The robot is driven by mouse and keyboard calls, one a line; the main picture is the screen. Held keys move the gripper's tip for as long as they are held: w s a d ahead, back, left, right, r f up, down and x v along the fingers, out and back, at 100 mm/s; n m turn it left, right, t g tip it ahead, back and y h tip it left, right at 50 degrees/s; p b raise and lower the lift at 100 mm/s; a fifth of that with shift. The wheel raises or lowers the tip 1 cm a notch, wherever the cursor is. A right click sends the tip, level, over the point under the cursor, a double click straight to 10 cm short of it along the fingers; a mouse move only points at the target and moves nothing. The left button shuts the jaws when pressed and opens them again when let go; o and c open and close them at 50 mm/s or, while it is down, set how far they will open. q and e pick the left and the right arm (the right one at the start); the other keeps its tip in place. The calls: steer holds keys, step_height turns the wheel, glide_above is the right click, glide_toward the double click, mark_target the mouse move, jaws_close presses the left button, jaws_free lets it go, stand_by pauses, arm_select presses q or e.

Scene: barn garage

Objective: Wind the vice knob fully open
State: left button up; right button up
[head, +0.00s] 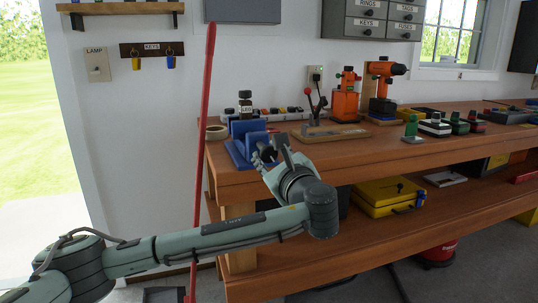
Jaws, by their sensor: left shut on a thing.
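The blue vice (239,150) stands on the near left corner of the wooden workbench. My left gripper (268,150) is at the right side of the vice, with its arm reaching in from the lower left. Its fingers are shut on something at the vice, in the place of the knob. The knob itself is hidden behind the fingers. How far the vice jaws stand apart is too small to tell. My right gripper does not show in the head view.
A dark bottle (245,104) and a power strip (283,114) stand behind the vice. A tape roll (216,132) lies left of it. A red pole (201,140) leans by the bench's left end. A yellow case (385,196) sits on the lower shelf (440,210).

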arm_select(q)
steer(key=shift+f, duration=0.1)
steer(key=n+b, duration=0.1)
steer(key=n, duration=0.2)
steer(key=shift+f+b, duration=0.15)
steer(key=shift+b, duration=0.25)
steer(key=shift+c, duration=0.3)
steer(key=n+b, duration=0.1)
steer(key=n, duration=0.2)
steer(key=shift+n+b, duration=0.4)
steer(key=n+b, duration=0.5)
steer(key=n, duration=0.5)
steer(key=shift+n, duration=0.4)
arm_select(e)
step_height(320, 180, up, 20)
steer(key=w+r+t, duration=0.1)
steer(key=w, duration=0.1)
arm_select(q)
steer(key=n+b, duration=0.2)
steer(key=n, duration=0.3)
steer(key=shift+n, duration=0.4)
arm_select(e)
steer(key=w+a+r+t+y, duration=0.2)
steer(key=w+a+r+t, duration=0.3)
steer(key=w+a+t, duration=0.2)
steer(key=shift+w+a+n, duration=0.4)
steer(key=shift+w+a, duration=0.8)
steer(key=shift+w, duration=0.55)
arm_select(q)
steer(key=shift+r, duration=0.2)
